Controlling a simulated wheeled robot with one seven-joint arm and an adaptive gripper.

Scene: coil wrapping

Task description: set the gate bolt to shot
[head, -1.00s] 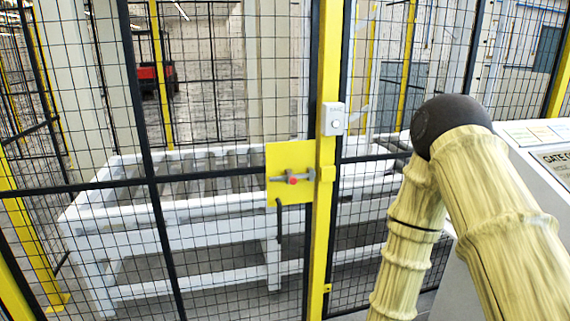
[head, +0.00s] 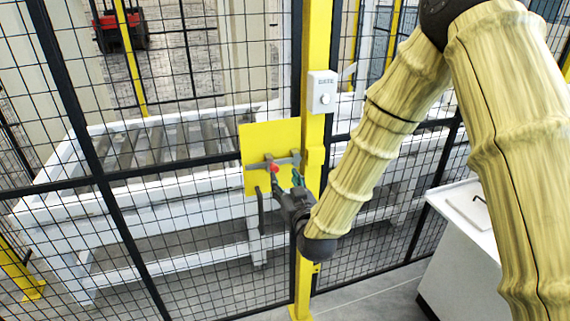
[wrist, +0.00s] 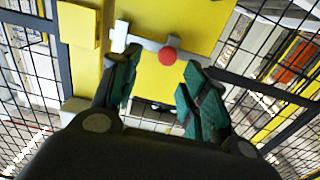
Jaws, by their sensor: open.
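The gate bolt is a grey bar (head: 287,160) lying level on a yellow plate (head: 255,140) on the mesh gate. Its red knob (head: 272,168) sticks out near the plate's middle. My gripper (head: 285,179) is open just below and in front of the bolt. In the wrist view, the knob (wrist: 168,56) lies between the two green-padded fingers (wrist: 158,72), just beyond their tips, untouched as far as I can see. The bar (wrist: 143,42) ends near the yellow post (wrist: 82,50), with a small gap seeming to show between them.
A yellow post (head: 314,130) carries a white switch box (head: 322,92) above the bolt. A black pull handle (head: 261,210) hangs below the plate. Behind the mesh stands a white roller conveyor (head: 90,205). A white console (head: 465,240) is at right.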

